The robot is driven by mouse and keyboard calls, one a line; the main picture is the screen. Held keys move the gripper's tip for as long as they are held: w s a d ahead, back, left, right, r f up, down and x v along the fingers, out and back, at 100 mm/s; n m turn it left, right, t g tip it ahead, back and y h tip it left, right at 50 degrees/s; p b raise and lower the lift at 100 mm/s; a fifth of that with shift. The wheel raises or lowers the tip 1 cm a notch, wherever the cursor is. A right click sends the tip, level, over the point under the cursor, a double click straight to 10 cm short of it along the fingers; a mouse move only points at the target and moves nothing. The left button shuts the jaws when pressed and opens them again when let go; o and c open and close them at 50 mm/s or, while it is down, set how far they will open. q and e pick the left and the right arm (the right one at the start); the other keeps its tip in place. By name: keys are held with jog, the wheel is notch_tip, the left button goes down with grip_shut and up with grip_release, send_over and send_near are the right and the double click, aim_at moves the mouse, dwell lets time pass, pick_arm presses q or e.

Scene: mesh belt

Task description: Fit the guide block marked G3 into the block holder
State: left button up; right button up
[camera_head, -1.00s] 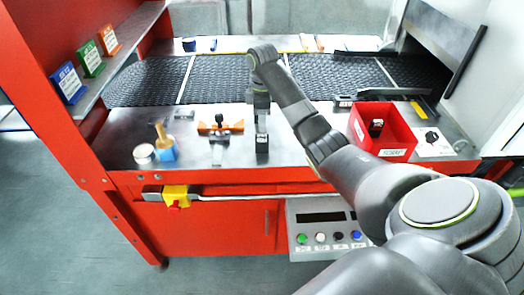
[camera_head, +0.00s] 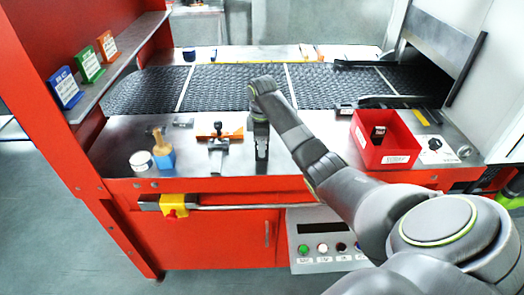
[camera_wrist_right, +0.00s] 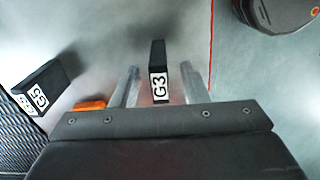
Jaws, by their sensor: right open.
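The guide block G3 (camera_wrist_right: 158,72) is dark with a white label and stands upright on the metal worktop. My right gripper (camera_wrist_right: 160,66) is open, pointing down, with one finger on each side of G3 in the wrist view; gaps show on both sides. In the head view the right gripper (camera_head: 262,154) is low over the worktop near its front edge and largely hides the block. Left of it stands a metal fixture with an orange bar and black knob (camera_head: 219,140), which looks like the block holder. My left gripper is out of view.
Another dark block marked G5 (camera_wrist_right: 39,92) lies left in the wrist view, near the mesh belt (camera_head: 230,88). A red bin (camera_head: 390,158) stands right of my arm. A blue-based brush (camera_head: 163,155) and a round tin (camera_head: 141,161) stand left.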

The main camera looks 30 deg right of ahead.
grip_shut()
